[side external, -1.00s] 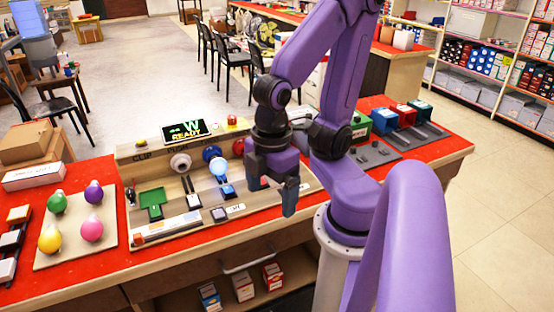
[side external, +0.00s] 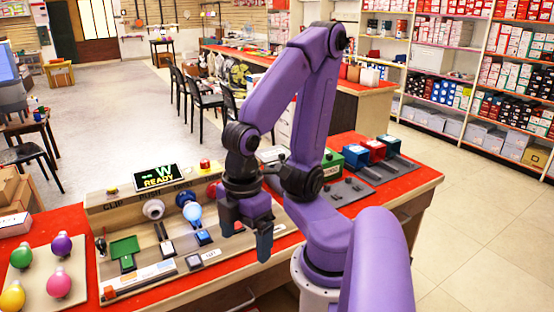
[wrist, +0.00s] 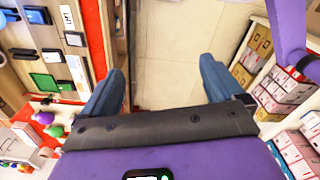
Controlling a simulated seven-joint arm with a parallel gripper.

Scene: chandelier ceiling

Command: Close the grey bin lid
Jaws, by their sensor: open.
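My gripper (side external: 265,240) hangs fingers-down by the front edge of the red-topped bench, right of the button board. In the wrist view its two blue fingers (wrist: 163,70) are spread wide with nothing between them. A row of small lidded bins stands at the bench's far right: a green bin (side external: 331,158), a blue bin (side external: 356,156), a red bin (side external: 374,150) and a teal bin (side external: 387,143). I cannot clearly pick out a grey bin or its lid. A pale grey shape (side external: 270,154) lies partly behind my arm, too hidden to identify.
The button board (side external: 140,205) carries a screen, knobs, a green tray and switches. Coloured bulbs sit on a panel (side external: 40,265) at left. In the wrist view, bare floor (wrist: 170,50) lies between the fingers, with shelved boxes (wrist: 290,90) at right.

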